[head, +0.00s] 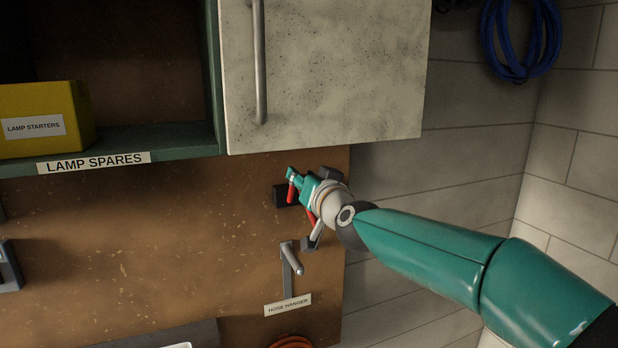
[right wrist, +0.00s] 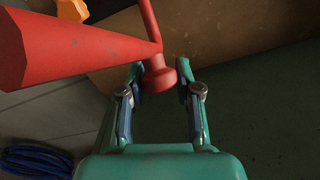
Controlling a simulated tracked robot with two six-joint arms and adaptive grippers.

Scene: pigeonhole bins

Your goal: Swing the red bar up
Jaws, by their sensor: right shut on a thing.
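The red bar (head: 292,191) is mostly hidden behind my right gripper on the brown board, under the grey cabinet door. Only short red pieces show beside the gripper, so its full angle cannot be told there. My right gripper (head: 293,177) is shut on the bar. In the right wrist view, the bar's rounded red end (right wrist: 158,78) lies between the two fingers (right wrist: 160,92), with a thin red rod running up from it. A large red tapered shape (right wrist: 75,55) fills the left of that view. My left gripper is not in view.
The speckled cabinet door (head: 330,75) with a vertical handle hangs just above the gripper. A grey hose hanger (head: 290,262) sticks out below it. A shelf (head: 120,142) with a yellow lamp starter box (head: 45,118) is at left. A blue hose (head: 520,40) hangs upper right.

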